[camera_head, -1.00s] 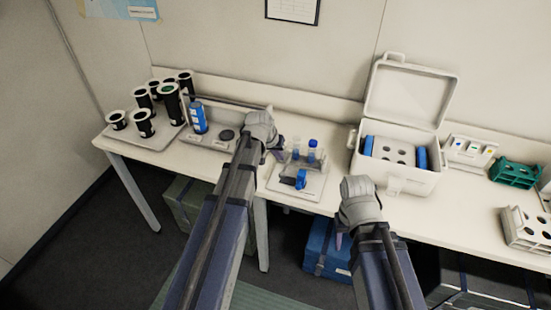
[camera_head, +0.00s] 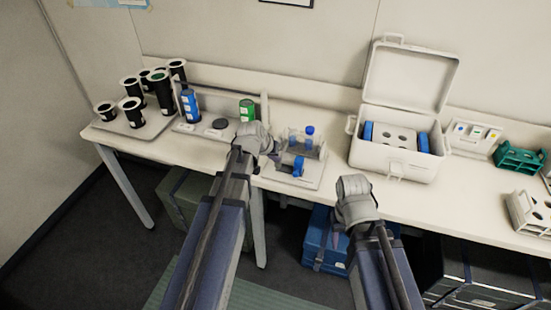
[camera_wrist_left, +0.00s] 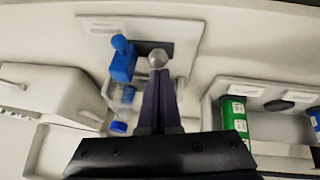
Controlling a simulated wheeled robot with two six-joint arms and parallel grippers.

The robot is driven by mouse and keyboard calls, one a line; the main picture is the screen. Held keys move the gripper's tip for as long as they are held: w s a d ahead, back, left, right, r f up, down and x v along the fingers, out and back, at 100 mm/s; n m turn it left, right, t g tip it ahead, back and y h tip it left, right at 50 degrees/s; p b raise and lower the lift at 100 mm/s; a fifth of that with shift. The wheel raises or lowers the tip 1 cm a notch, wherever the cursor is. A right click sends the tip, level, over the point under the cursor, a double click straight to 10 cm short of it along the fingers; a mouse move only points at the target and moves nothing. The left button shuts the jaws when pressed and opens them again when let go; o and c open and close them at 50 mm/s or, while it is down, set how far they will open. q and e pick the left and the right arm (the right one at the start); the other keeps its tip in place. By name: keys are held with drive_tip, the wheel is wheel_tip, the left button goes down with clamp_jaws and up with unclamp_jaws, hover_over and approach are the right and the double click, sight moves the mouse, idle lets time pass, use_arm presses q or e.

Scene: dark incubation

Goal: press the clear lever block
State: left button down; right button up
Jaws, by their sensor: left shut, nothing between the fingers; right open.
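A pale board (camera_head: 308,178) on the bench carries a small rack of tubes and a blue part (camera_head: 298,165). In the left wrist view, the board (camera_wrist_left: 98,28) shows a blue part (camera_wrist_left: 122,62) and a pale round knob (camera_wrist_left: 158,58) over a dark patch. I cannot tell for certain which of these is the clear lever block. My left gripper (camera_head: 276,156) is shut and empty at the board's left edge. In the left wrist view, its fingertips (camera_wrist_left: 157,82) point at the knob; contact is unclear. My right gripper (camera_head: 340,240) is open near the bench's front edge.
Left of the board stands a tray (camera_head: 205,134) with a blue bottle (camera_head: 190,105), a green bottle (camera_head: 247,109) and a dark disc (camera_head: 220,123). Several black containers (camera_head: 163,92) are farther left. An open white cooler (camera_head: 398,165) stands right.

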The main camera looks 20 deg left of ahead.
use_arm(q)
drive_tip(key=f+b, duration=0.1)
drive_tip(key=f+t+b, duration=0.1)
drive_tip(key=f+b, duration=0.1)
drive_tip(key=shift+s, duration=0.4)
drive_tip(key=shift+f, duration=0.2)
drive_tip(key=shift+s, duration=0.15)
use_arm(e)
wheel_tip(320, 180, down, 5)
drive_tip(key=shift+s+r, duration=0.1)
drive_tip(key=shift+r, duration=0.1)
use_arm(q)
drive_tip(key=shift+r+p, duration=0.35)
drive_tip(key=shift+r, duration=0.15)
drive_tip(key=w+p+v, duration=0.1)
drive_tip(key=p+v, duration=0.9)
drive_tip(key=v, duration=0.2)
drive_tip(key=shift+a+r, duration=0.25)
drive_tip(key=shift+r, duration=0.2)
use_arm(e)
wheel_tip(320, 180, up, 11)
drive_tip(key=a, duration=0.1)
drive_tip(key=shift+r, duration=0.2)
